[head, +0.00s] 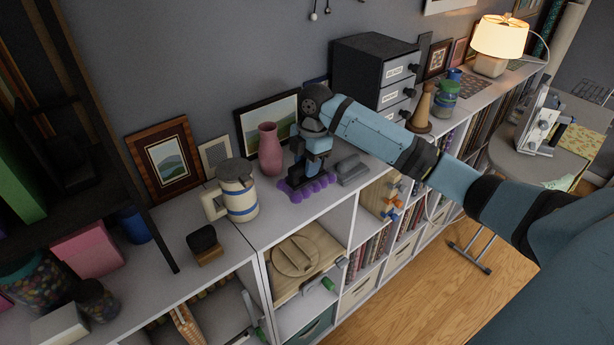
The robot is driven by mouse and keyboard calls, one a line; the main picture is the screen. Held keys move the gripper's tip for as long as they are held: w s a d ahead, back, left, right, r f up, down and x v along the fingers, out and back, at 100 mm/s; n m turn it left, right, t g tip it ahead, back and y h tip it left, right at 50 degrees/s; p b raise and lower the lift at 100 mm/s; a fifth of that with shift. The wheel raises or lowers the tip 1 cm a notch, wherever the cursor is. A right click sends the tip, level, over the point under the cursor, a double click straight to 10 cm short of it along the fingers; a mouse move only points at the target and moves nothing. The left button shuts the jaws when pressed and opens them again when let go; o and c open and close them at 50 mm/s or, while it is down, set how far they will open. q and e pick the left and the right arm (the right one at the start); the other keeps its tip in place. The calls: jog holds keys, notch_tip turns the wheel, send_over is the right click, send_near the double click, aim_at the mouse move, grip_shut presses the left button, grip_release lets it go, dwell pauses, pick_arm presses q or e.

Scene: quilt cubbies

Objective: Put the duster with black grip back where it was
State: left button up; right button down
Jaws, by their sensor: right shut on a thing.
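My right gripper (309,172) comes in from the right over the white shelf top (282,217), pointing down. It is shut on a duster with a knobbly purple underside (307,189). The gripper hides most of the duster's upper part, so its grip barely shows. The duster is at or just above the shelf top, and I cannot tell whether it touches. It is between the pink vase (270,149) and a grey block-shaped thing (352,169). My left gripper is not in view.
A cream jug with blue bands (237,190) and a black block on a wooden base (205,245) stand to the left. Framed pictures (165,163) lean on the wall behind. A black drawer unit (372,66) and a brown cone (421,110) are to the right.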

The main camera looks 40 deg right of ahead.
notch_tip(320, 180, down, 5)
jog(key=shift+r+p, duration=0.2)
jog(key=shift+p, duration=0.2)
jog(key=shift+f, duration=0.2)
jog(key=c, duration=0.8)
grip_release()
jog(key=shift+c, duration=0.2)
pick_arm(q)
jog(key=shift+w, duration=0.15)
